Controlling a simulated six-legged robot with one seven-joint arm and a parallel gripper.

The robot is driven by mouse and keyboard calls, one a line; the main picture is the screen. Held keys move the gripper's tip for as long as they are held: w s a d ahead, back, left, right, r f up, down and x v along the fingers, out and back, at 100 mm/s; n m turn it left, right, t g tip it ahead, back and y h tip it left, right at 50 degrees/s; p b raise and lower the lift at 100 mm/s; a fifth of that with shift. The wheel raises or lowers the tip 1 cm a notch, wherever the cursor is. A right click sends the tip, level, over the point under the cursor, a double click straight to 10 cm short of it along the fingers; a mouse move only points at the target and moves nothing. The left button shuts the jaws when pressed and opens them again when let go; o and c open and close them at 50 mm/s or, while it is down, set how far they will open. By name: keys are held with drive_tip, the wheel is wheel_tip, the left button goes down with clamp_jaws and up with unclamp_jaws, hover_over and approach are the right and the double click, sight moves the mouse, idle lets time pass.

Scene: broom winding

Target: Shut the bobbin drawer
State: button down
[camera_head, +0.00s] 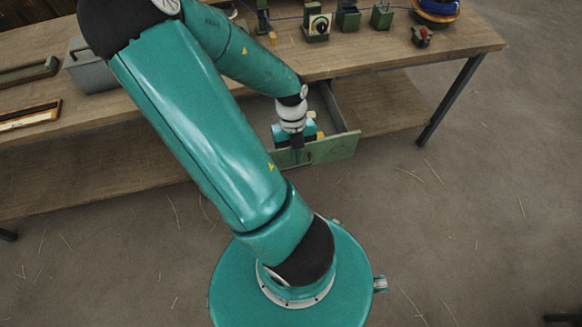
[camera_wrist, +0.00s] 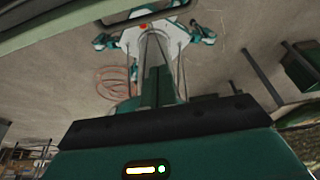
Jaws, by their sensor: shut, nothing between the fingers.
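The bobbin drawer (camera_head: 333,149) hangs open under the wooden workbench, with its green front standing out from the bench edge. Its grey inner side (camera_head: 338,108) shows, and small pale yellow pieces (camera_head: 311,115) show inside. My arm hides the left part of the drawer. My gripper (camera_head: 297,155) points down at the drawer front, near its left-middle part; in the head view I cannot tell whether it touches the front. The gripper is shut with nothing in it.
On the workbench (camera_head: 440,42) stand a grey bin (camera_head: 90,68), a long tray (camera_head: 30,117), several small green devices and a bowl with blue material (camera_head: 436,12). A lower shelf (camera_head: 385,105) runs beneath. A bench leg (camera_head: 450,100) stands right of the drawer. The floor in front is clear apart from straw.

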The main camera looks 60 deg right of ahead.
sight(295, 168)
drive_tip(key=f, duration=0.8)
drive_tip(key=shift+w+d+f, duration=0.25)
drive_tip(key=shift+w+d, duration=0.05)
drive_tip(key=shift+w, duration=0.05)
drive_tip(key=w+d, duration=1)
drive_tip(key=shift+w+d, duration=0.15)
drive_tip(key=shift+d, duration=0.05)
drive_tip(key=shift+a, duration=0.15)
idle(0.3)
